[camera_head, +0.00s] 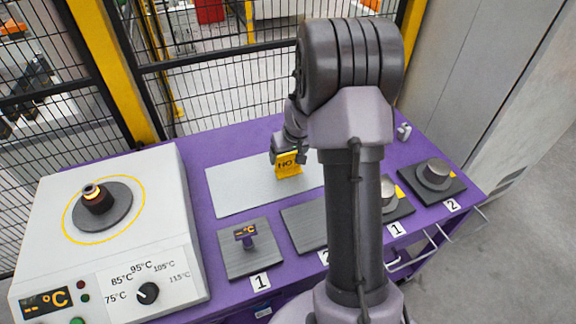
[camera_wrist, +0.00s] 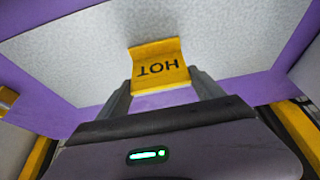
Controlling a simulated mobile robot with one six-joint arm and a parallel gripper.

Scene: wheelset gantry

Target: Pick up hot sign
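The hot sign (camera_wrist: 160,68) is a small folded yellow plate with black "HOT" lettering, upside down in the wrist view. My gripper (camera_wrist: 160,88) has one finger against each side edge of it, with no clear gap, so it looks shut on the sign. In the head view the sign (camera_head: 288,164) is below my gripper (camera_head: 287,152), over the light grey plate (camera_head: 232,191) on the purple table. I cannot tell whether the sign touches the plate. My arm hides part of the plate's right side.
A white heater (camera_head: 165,215) with a dial and a dark ringed part (camera_head: 97,198) stands at the left. A round metal part (camera_head: 434,174) stands at the right. A mesh fence (camera_head: 215,95) runs behind.

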